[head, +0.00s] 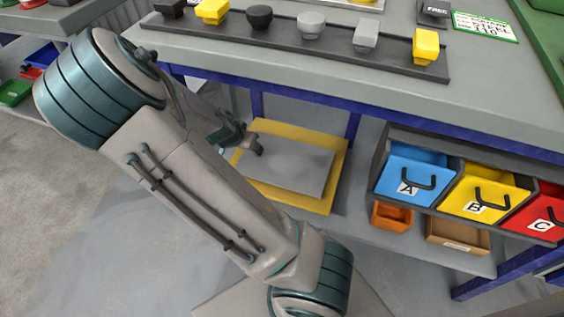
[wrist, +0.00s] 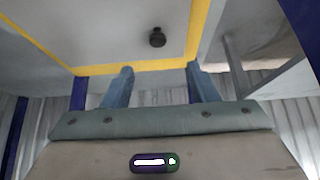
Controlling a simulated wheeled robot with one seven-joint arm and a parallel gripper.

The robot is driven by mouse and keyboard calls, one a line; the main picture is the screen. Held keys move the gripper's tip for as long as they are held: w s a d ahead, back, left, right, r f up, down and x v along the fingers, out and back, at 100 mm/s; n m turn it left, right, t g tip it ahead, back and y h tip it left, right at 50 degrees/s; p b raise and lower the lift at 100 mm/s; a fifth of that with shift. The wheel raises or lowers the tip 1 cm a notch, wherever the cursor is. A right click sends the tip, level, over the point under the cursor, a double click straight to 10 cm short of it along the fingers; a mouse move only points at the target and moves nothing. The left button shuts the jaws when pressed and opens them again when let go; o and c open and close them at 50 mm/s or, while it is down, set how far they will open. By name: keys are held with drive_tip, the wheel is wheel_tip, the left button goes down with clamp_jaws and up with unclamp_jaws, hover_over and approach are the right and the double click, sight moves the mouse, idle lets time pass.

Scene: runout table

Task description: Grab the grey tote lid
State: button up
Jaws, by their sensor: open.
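The grey tote lid (head: 290,168) is a flat grey panel lying within a yellow border (head: 338,165) on the lower shelf under the table, in the head view. In the wrist view the grey surface (wrist: 105,38) fills the upper part, with a small dark round knob (wrist: 157,38) standing on it. My gripper (wrist: 160,68) is open and empty. Its two fingers point toward the lid, and the knob appears beyond the gap between the tips, apart from them. In the head view my gripper (head: 243,140) is at the lid's upper left, and my arm hides part of that side.
A workbench (head: 300,75) overhangs the shelf, with a dark rail of knobs (head: 290,38) on top. Right of the lid are a blue bin (head: 400,170), a yellow bin (head: 480,190) and a red bin (head: 540,210). An orange tray (head: 392,217) sits below them. A blue leg (head: 353,127) stands behind the lid.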

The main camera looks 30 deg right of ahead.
drive_tip(key=b+x, duration=0.3)
drive_tip(key=x, duration=0.4)
drive_tip(key=shift+d+f, duration=0.2)
drive_tip(key=shift+f, duration=0.15)
drive_tip(key=b+x, duration=0.4)
drive_tip(key=x, duration=0.1)
drive_tip(key=shift+w+d+r, duration=0.1)
drive_tip(key=shift+d+r, duration=0.1)
clamp_jaws()
